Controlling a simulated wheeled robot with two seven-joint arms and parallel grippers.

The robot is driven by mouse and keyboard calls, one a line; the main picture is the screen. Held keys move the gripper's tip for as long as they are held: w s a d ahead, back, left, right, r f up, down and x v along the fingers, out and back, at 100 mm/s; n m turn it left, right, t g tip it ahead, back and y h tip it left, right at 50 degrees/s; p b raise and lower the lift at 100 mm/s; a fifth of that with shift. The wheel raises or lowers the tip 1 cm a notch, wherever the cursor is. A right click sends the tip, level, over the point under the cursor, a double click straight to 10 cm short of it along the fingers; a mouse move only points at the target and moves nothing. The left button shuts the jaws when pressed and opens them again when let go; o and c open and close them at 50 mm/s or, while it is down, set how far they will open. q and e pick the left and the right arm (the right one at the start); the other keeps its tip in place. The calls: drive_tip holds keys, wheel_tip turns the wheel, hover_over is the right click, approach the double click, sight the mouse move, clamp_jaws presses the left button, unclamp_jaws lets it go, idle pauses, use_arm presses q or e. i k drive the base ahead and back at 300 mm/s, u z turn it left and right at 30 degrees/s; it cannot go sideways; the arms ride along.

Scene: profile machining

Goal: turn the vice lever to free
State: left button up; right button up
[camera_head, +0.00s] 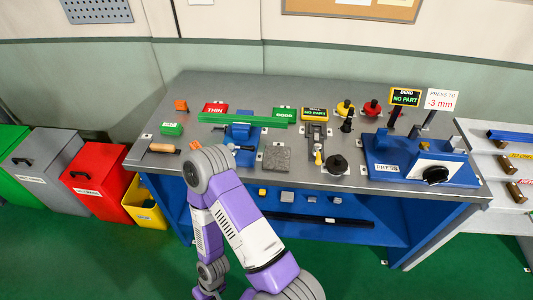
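The vice (242,131) is blue and stands on the bench left of centre. A long green profile (265,121) lies across its top. A small light-coloured rod (246,149) shows at the vice's front, just past my arm; I cannot tell whether it is the lever or how it is turned. One of my arms, purple and grey, rises from the bottom of the picture, bends just in front of the vice and goes back down. Its elbow partly covers the bench's front edge. I see no gripper fingers, so neither gripper shows.
A press (420,162) stands at the bench's right. A grey block (277,158), a black knob (337,164) and a wooden-handled tool (163,148) lie near the front. Red (100,178) and yellow (145,208) bins stand left. A shelf (500,190) stands right.

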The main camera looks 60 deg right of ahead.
sight(232, 145)
drive_tip(key=u, duration=0.25)
drive_tip(key=k, duration=0.1)
drive_tip(key=z, duration=1.3)
